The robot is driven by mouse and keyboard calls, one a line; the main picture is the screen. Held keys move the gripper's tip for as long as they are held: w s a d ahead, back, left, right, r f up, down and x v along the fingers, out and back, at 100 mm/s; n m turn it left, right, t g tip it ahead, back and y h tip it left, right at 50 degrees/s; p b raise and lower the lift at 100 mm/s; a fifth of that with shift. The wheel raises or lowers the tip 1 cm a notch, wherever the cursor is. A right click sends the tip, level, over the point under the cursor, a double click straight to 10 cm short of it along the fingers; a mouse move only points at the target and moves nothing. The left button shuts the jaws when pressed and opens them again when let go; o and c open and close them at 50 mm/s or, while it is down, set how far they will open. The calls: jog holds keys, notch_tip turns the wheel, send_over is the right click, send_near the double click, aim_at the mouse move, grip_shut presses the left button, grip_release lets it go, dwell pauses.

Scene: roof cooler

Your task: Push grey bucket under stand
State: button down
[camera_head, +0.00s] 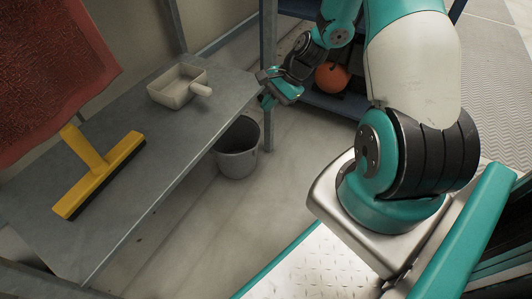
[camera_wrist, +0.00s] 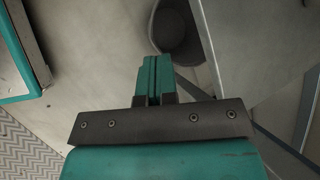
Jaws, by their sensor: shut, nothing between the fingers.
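The grey bucket (camera_head: 238,160) stands upright on the floor at the right edge of the stand (camera_head: 125,160), a grey metal-topped table. In the wrist view the bucket (camera_wrist: 177,42) is at the top, its right side partly covered by the edge of the stand (camera_wrist: 250,45), so it appears partly beneath. My gripper (camera_head: 268,101) is near the stand's far right corner, above and beyond the bucket. In the wrist view its shut, empty fingers (camera_wrist: 154,62) point towards the bucket; whether they touch it cannot be told.
A pan with a handle (camera_head: 178,88) and a yellow squeegee (camera_head: 98,175) lie on the stand. A red towel (camera_head: 50,75) hangs at left. A blue-framed shelf (camera_head: 330,100) holding an orange ball (camera_head: 332,77) stands behind my gripper. Floor in front of the bucket is clear.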

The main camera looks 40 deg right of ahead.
jog(key=s+d+f+m+t+b, duration=0.1)
jog(key=s+d+f+m, duration=0.1)
jog(key=d+f+m, duration=0.3)
jog(key=s+d+f+m+t, duration=0.1)
jog(key=f+m, duration=0.2)
jog(key=f, duration=0.3)
jog(key=s+d+f+m+t+b, duration=0.1)
jog(key=s+d+f+m+t, duration=0.1)
jog(key=d+f+m, duration=0.3)
jog(key=w+a+f+n+b, duration=0.1)
jog(key=w+a+f+b, duration=0.6)
jog(key=w+a+b, duration=0.1)
jog(key=shift+a+f+b, duration=0.3)
jog(key=shift+a, duration=0.3)
jog(key=shift+w, duration=0.1)
